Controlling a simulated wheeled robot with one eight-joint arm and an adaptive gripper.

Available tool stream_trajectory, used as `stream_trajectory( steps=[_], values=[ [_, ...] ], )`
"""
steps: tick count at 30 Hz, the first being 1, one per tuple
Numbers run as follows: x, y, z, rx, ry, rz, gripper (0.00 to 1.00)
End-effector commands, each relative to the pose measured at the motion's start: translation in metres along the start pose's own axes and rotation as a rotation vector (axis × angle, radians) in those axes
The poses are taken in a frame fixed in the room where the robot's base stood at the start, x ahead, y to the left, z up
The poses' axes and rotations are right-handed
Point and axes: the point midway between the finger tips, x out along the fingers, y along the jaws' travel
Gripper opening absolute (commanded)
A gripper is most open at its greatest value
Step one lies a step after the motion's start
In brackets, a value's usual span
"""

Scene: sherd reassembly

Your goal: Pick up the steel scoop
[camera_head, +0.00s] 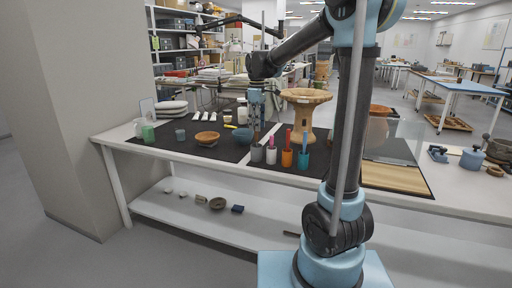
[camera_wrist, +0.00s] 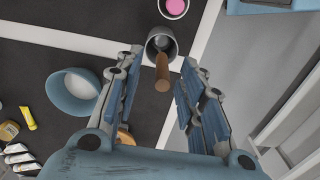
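In the wrist view a brown handle, which I take to be the steel scoop's (camera_wrist: 162,75), stands up out of a grey cup (camera_wrist: 152,48). The scoop's lower part is mostly hidden in the cup. My gripper (camera_wrist: 162,58) is open, with one finger on each side of the handle and apart from it. In the head view my gripper (camera_head: 256,112) points down above the grey cup (camera_head: 256,154) on the table. The scoop is too small there to make out clearly.
White (camera_head: 271,155), orange (camera_head: 287,158) and teal (camera_head: 303,161) cups with upright tools stand to the right of the grey cup. A blue bowl (camera_head: 242,136) is close on the left. A tall clay stand (camera_head: 304,115) is behind. Dark mat is clear at front left.

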Motion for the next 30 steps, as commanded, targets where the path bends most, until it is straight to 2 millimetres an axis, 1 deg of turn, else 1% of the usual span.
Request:
stream_trajectory(
  steps=[5, 12, 15, 18, 25, 26, 27, 29, 30],
  values=[
    [0.009, 0.000, 0.000, 0.000, 0.000, 0.000, 0.36],
    [0.040, -0.001, -0.002, 0.000, 0.000, 0.000, 0.36],
    [0.049, -0.001, -0.002, 0.000, 0.000, 0.000, 0.36],
    [0.054, -0.001, -0.002, 0.000, 0.000, 0.000, 0.36],
    [0.055, -0.001, -0.002, 0.001, 0.000, 0.000, 0.36],
    [0.055, -0.001, -0.001, 0.001, 0.000, 0.000, 0.31],
    [0.055, -0.001, -0.002, 0.001, 0.000, 0.000, 0.22],
    [0.055, -0.001, -0.002, 0.001, 0.000, 0.000, 0.09],
    [0.055, -0.001, -0.002, 0.001, 0.000, 0.000, 0.00]
  ],
)
